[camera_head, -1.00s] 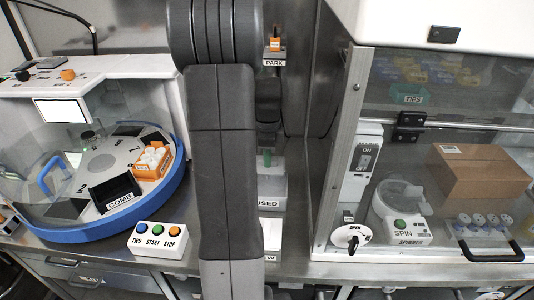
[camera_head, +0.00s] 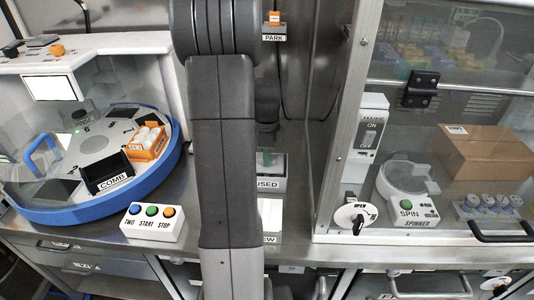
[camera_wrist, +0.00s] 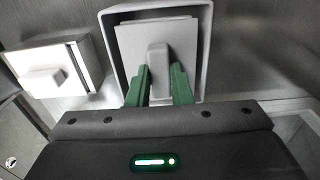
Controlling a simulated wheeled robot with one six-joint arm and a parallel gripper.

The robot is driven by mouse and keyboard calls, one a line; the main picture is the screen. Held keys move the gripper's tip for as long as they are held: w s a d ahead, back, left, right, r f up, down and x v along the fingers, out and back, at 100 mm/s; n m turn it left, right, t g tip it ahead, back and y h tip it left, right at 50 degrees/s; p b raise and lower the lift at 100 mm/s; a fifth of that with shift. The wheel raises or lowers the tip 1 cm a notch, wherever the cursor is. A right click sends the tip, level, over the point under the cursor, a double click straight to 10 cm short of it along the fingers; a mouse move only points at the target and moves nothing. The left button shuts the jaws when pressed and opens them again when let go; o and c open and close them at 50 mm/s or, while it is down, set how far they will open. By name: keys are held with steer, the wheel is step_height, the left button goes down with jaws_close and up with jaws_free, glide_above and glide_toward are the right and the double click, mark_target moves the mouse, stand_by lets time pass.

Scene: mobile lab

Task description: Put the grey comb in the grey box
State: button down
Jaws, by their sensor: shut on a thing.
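My gripper (camera_wrist: 161,88), with green fingers, is shut on the pale grey handle of the grey comb (camera_wrist: 130,42). The comb's flat plate lies within the rim outline of the grey box (camera_wrist: 108,42) in the wrist view. I cannot tell how deep the plate sits or whether it touches the box floor. In the head view my green fingertips (camera_head: 265,157) show just at the top of the box labelled USED (camera_head: 272,184). My arm hides the left part of that box, and the comb is not clear there.
A paler box (camera_wrist: 98,62) with a knobbed piece stands to the left in the wrist view. The carousel (camera_head: 100,205) carries a black COMB holder (camera_head: 108,180) and an orange rack (camera_head: 147,143). A three-button panel (camera_head: 153,222) stands in front. A glass-fronted cabinet (camera_head: 352,130) bounds the right.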

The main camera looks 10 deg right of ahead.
steer(key=c, duration=1.2)
jaws_free()
steer(key=shift+c, duration=0.2)
step_height(320, 180, up, 14)
steer(key=shift+f, duration=0.1)
